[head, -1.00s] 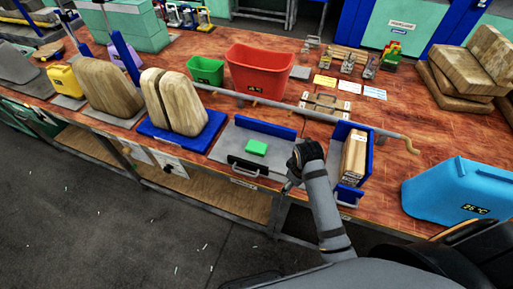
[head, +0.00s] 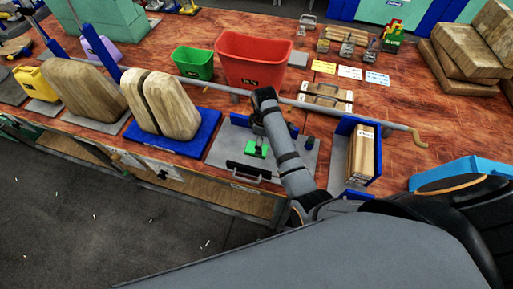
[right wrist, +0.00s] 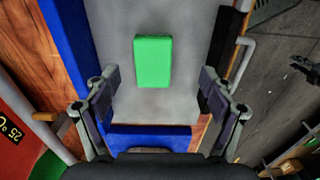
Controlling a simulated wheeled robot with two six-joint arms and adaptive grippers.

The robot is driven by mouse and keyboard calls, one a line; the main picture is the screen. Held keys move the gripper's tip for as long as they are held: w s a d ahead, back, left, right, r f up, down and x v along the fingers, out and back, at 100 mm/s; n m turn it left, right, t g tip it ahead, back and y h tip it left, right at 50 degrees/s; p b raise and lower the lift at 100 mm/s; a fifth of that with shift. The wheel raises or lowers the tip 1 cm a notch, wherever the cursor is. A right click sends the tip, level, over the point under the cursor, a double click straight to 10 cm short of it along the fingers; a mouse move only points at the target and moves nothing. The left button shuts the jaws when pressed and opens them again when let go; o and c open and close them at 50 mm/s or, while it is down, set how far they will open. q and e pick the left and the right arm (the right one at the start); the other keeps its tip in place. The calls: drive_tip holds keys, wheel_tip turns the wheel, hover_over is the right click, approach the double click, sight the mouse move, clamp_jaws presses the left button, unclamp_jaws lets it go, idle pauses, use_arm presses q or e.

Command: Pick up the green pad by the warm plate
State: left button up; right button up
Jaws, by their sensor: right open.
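In the right wrist view the pad (right wrist: 153,62) is a bright green block on the grey surface (right wrist: 185,95). My right gripper (head: 258,142) points down over the pad and partly hides it in the head view. In the right wrist view its fingers (right wrist: 160,76) are spread wide, with nothing between them touching the pad. My left gripper is not in view.
A red bin (head: 253,62) and a green bin (head: 193,64) stand behind the plate. A long grey bar (head: 212,84) runs past it. A blue holder with wooden boards (head: 361,155) is to the right, wooden blocks on a blue base (head: 205,131) to the left.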

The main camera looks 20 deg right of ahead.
drive_tip(key=shift+w+f, duration=0.2)
drive_tip(key=shift+f, duration=0.45)
drive_tip(key=shift+w+f, duration=0.3)
drive_tip(key=shift+f, duration=0.1)
drive_tip(key=shift+w+a+f+p, duration=0.1)
drive_tip(key=shift+w+f+p, duration=0.15)
drive_tip(key=shift+f, duration=0.35)
drive_tip(key=shift+w+a+f+p, duration=0.1)
drive_tip(key=shift+f+p, duration=0.15)
drive_tip(key=shift+f, duration=0.3)
wheel_tip(320, 180, down, 3)
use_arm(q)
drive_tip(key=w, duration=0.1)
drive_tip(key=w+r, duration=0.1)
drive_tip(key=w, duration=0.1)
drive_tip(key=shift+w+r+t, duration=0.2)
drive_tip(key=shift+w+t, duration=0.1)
use_arm(e)
drive_tip(key=c, duration=0.9)
